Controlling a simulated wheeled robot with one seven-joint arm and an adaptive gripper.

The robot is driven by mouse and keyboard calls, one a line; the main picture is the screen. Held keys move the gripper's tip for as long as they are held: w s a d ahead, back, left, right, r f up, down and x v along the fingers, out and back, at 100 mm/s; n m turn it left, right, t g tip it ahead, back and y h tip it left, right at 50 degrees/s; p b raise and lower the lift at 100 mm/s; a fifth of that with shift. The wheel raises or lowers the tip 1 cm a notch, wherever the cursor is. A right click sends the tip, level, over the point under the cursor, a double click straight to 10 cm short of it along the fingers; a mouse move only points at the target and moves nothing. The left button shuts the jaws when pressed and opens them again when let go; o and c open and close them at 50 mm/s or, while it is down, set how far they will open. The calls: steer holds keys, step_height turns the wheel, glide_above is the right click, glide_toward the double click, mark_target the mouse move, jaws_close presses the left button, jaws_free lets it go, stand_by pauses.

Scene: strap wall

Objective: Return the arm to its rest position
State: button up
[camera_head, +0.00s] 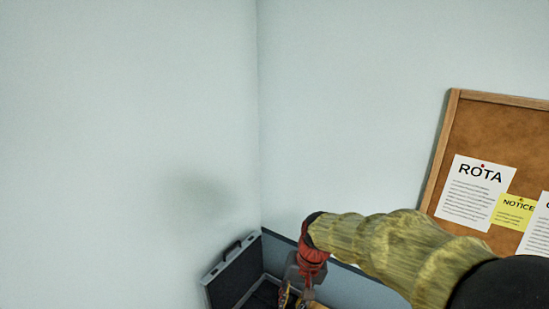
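My arm comes in from the lower right, covered in a mottled yellow-green sleeve, and bends down at a red wrist. My gripper (294,298) hangs below that wrist at the bottom edge of the head view. Its fingers are small, dark and partly cut off by the frame edge, so I cannot tell whether they are open or shut or hold anything. It appears in front of or over a dark open case (235,275) with a handle on its raised lid. The inside of the case is mostly hidden.
Two pale walls meet in a corner behind the case. A wood-framed cork board (497,135) hangs on the right wall with a ROTA sheet (474,192) and a yellow notice (513,213). A blue-grey panel (350,288) lies behind my arm. The upper left is clear.

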steer(key=s+d+f+t+h+b, duration=0.1)
steer(key=s+d+f+t+b, duration=0.1)
steer(key=s+d+b, duration=0.5)
steer(key=s+d+f+t+h+b, duration=0.1)
steer(key=s+d+b, duration=0.6)
steer(key=s, duration=0.8)
step_height(320, 180, down, 3)
steer(key=t+b, duration=0.1)
steer(key=b, duration=0.2)
steer(key=shift+d+t, duration=0.2)
steer(key=shift+t, duration=0.1)
